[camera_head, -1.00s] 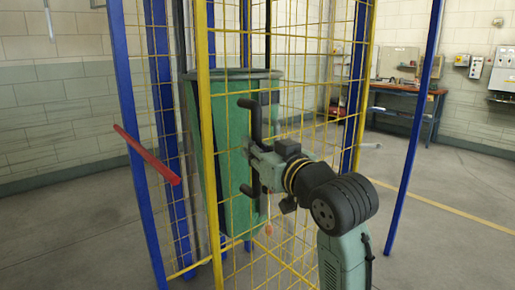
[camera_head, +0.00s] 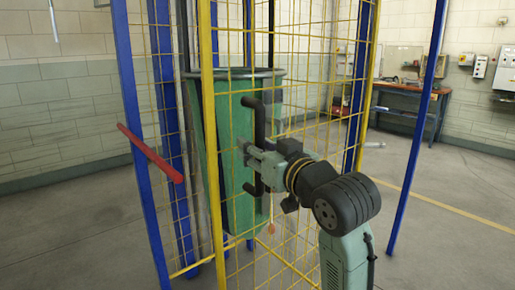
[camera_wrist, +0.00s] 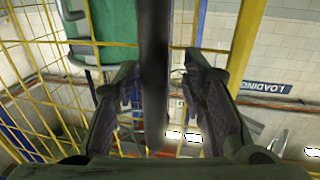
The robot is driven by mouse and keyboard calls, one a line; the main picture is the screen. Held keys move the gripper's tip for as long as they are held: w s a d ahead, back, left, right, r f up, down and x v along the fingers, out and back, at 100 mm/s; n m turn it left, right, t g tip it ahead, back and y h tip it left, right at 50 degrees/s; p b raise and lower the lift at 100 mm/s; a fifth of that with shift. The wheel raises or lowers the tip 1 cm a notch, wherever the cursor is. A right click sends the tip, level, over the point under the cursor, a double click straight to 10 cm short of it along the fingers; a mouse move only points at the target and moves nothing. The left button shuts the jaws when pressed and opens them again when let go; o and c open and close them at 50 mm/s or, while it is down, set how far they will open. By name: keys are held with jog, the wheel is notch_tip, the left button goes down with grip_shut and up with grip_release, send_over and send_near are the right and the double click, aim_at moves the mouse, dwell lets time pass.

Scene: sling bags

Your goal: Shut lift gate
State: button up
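The lift gate is a yellow wire-mesh panel with a yellow frame (camera_head: 207,150), standing in a cage of blue posts. I cannot tell how far open it stands. A dark upright pull handle (camera_head: 260,115) is at the mesh. In the wrist view the handle (camera_wrist: 154,60) runs upright between my fingers. My gripper (camera_head: 250,160) is around the handle's middle. It also shows in the wrist view (camera_wrist: 160,85), its two fingers spread, with gaps to the bar on both sides. The fingertips are partly hidden in the head view.
A tall green bin (camera_head: 230,95) stands behind the mesh. A red bar (camera_head: 150,153) sticks out at the left by a blue post (camera_head: 140,140). A workbench (camera_head: 405,100) stands against the back wall at right. The concrete floor is clear at left and right.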

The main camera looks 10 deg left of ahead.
jog(key=v, duration=1.2)
